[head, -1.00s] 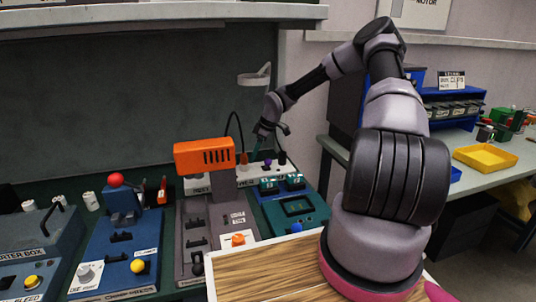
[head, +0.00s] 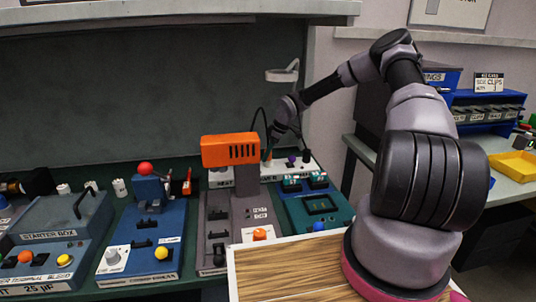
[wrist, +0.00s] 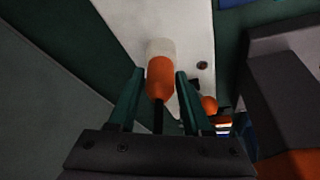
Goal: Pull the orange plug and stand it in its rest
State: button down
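The orange plug (wrist: 160,80) has a pale end and a dark cord; in the wrist view it lies between the two green fingers of my gripper (wrist: 160,76). Narrow gaps seem to show on both sides, so the fingers look open around it. In the head view my gripper (head: 272,146) is at the back of the bench, partly hidden behind an orange-topped machine (head: 230,150). The plug stands over a white strip (wrist: 190,30) that carries labels and sockets. Which part of the strip is the rest, I cannot tell.
A purple plug (head: 291,161) and a dark plug stand on the strip to the right. A teal unit (head: 335,212) lies in front. Black cords arch nearby. A second orange round thing (wrist: 209,104) is close to the right finger.

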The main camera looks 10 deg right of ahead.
jog(key=shift+c, duration=2.1)
grip_release()
